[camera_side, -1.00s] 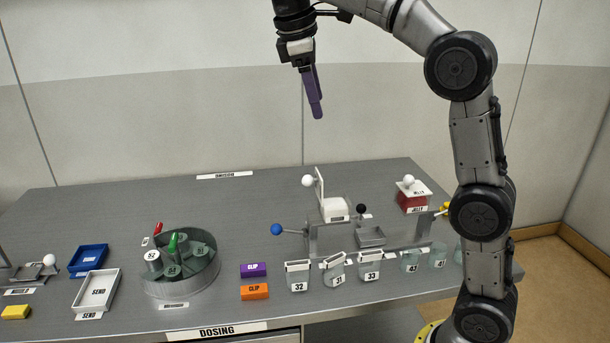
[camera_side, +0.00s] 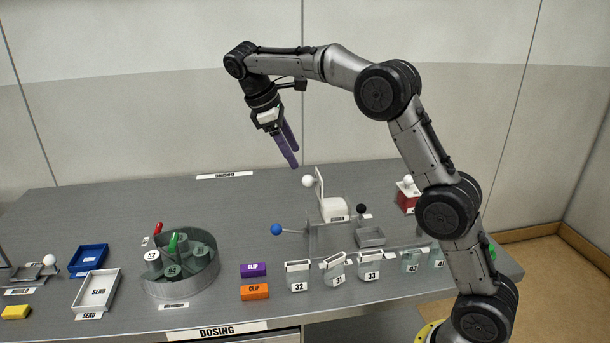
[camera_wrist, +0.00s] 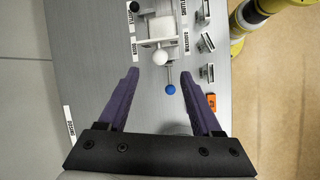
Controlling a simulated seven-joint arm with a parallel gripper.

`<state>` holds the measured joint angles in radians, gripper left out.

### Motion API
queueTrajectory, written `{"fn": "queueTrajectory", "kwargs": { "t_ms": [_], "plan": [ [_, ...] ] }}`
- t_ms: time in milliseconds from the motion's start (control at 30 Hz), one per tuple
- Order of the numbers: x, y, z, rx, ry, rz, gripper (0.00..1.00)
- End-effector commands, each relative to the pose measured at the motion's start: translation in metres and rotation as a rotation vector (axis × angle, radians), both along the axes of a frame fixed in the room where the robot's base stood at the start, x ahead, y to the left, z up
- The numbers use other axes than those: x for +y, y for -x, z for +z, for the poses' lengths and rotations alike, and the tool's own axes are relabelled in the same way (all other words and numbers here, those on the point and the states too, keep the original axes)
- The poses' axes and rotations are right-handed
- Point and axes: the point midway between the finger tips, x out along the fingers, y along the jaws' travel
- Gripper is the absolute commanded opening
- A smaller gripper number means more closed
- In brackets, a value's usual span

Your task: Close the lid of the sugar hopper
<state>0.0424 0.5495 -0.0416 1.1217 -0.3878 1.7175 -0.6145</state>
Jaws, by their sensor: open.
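The sugar hopper (camera_side: 334,208) is a small white box on the bench. Its thin white lid (camera_side: 320,184) stands upright, open, with a white ball knob (camera_side: 308,181) on its left face. My gripper (camera_side: 294,158) is open and empty, pointing down, above and slightly left of the knob in the side view. In the wrist view my gripper (camera_wrist: 160,73) has its purple fingers spread, with the white knob (camera_wrist: 160,58) showing between and just beyond the fingertips.
A blue-ball lever (camera_side: 277,230) and a black-knobbed part (camera_side: 361,209) are close to the hopper. A red hopper (camera_side: 406,200) stands right, partly behind my arm. Numbered cups (camera_side: 298,277) line the front. The bench behind and left is clear.

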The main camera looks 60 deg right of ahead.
Motion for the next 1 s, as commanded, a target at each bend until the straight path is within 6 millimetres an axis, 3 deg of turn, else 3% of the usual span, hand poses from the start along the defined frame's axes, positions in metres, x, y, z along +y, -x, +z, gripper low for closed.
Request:
{"fn": "queueTrajectory", "kwargs": {
  "t_ms": [200, 400, 867, 1000],
  "plan": [
    [-0.016, 0.010, -0.038, 0.004, 0.000, -0.003, 0.66],
    [-0.026, 0.015, -0.063, 0.002, 0.000, -0.001, 0.66],
    [-0.030, 0.017, -0.074, -0.001, 0.000, 0.001, 0.66],
    [-0.030, 0.017, -0.074, -0.001, 0.000, 0.001, 0.43]
  ]
}}
